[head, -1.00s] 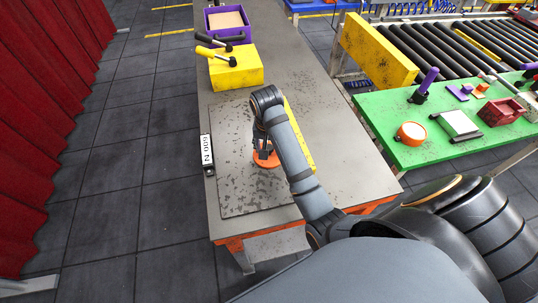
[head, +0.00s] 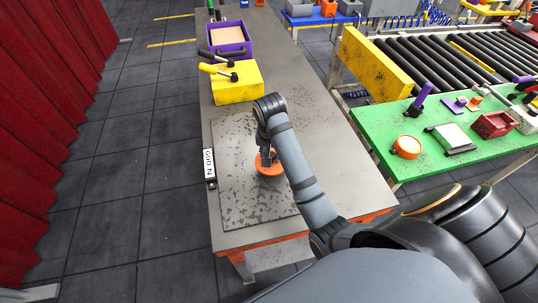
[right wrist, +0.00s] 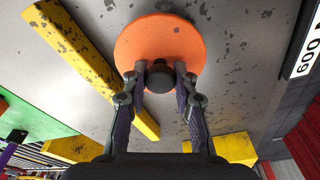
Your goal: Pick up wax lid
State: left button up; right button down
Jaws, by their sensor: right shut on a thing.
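The wax lid is an orange disc (head: 271,170) with a black knob, over the dark speckled plate on the bench. In the right wrist view the disc (right wrist: 160,35) lies just beyond the fingertips. My right gripper (head: 266,156) comes down from above onto the lid. In the right wrist view its two fingers (right wrist: 159,76) are closed on the black knob. I cannot clearly tell how large any gap is between the disc and the plate. My left gripper is not in view.
A black-and-white labelled block (head: 209,164) lies at the bench's left edge. A yellow box (head: 238,86) and a purple bin (head: 229,39) stand farther back. A yellow bar (right wrist: 95,68) lies near the lid. A green table (head: 425,155) with several parts stands at right.

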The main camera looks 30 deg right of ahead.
jog(key=d+r+p, duration=0.1)
jog(key=r, duration=0.1)
jog(key=s+r+p, duration=0.1)
jog(key=p, duration=0.1)
jog(key=s+d+r+p, duration=0.1)
jog(key=r, duration=0.1)
jog(key=shift+s+d+r, duration=0.25)
jog(key=shift+d+r, duration=0.1)
pick_arm(q)
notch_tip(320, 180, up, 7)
jog(key=shift+p, duration=0.45)
pick_arm(e)
jog(key=s+d+r, duration=0.3)
jog(key=s+d, duration=0.3)
jog(key=s, duration=0.1)
jog(key=shift+d+r, duration=0.2)
jog(key=shift+d, duration=0.2)
